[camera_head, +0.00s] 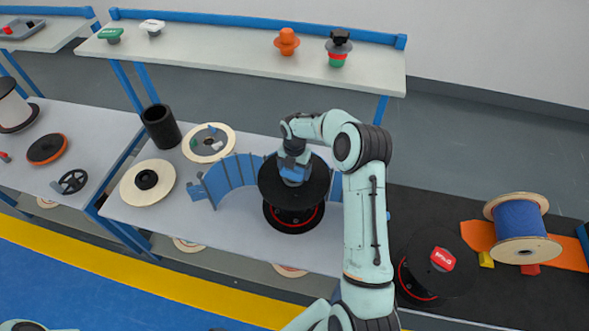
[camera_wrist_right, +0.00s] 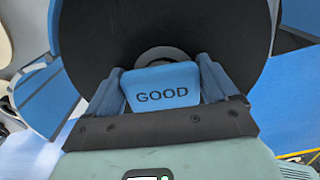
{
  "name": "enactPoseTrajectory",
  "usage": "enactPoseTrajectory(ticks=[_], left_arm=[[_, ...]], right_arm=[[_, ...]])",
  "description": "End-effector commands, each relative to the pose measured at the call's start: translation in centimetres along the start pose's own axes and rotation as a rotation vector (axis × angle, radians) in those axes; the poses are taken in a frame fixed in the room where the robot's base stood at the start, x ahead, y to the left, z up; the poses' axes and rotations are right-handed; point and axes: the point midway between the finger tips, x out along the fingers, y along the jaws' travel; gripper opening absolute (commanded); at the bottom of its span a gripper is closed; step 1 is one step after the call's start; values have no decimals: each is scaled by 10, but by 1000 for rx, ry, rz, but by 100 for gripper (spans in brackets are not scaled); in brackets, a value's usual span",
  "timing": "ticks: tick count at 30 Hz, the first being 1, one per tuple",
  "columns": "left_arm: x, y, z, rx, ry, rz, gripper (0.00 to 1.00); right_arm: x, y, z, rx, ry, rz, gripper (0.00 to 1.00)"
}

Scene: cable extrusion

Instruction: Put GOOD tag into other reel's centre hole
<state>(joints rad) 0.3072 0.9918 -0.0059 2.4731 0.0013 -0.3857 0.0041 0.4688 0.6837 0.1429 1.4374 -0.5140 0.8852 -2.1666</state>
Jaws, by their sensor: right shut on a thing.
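The blue GOOD tag (camera_wrist_right: 162,88) is between the two fingers of my right gripper (camera_wrist_right: 160,78), its lettering facing the wrist camera. In the head view the tag (camera_head: 294,175) shows blue over the middle of a black reel (camera_head: 271,190) on the grey table. This reel stands with its round flange facing up. In the wrist view a grey ring around the centre hole (camera_wrist_right: 162,53) shows just beyond the tag. The tag hides most of the hole, so I cannot tell whether its lower end is inside. My left gripper is out of view.
A blue curved slatted guard (camera_head: 234,174) stands close around the black reel. Another black reel (camera_head: 420,272) with a red tag (camera_head: 442,259) is at the right, near a blue-wound wooden reel (camera_head: 521,222). A black cup (camera_head: 161,127) stands at the table's back left.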

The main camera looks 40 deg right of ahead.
Motion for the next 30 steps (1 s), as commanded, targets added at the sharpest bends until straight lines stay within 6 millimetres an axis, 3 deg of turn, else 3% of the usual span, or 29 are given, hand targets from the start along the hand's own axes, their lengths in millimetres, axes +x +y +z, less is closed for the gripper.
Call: enactPoseTrajectory(ticks=[1,8,9,10,19,30], left_arm=[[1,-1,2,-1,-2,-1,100],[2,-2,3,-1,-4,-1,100],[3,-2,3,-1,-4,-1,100],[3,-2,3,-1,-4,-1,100],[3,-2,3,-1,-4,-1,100],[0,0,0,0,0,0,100]], right_arm=[[10,-2,-3,0,9,-5,57],[17,-4,-4,1,12,-7,57],[17,-4,-4,2,13,-7,93],[17,-4,-4,2,13,-7,97],[16,-8,-3,6,12,-12,97],[-17,-5,-3,3,9,-9,97]])
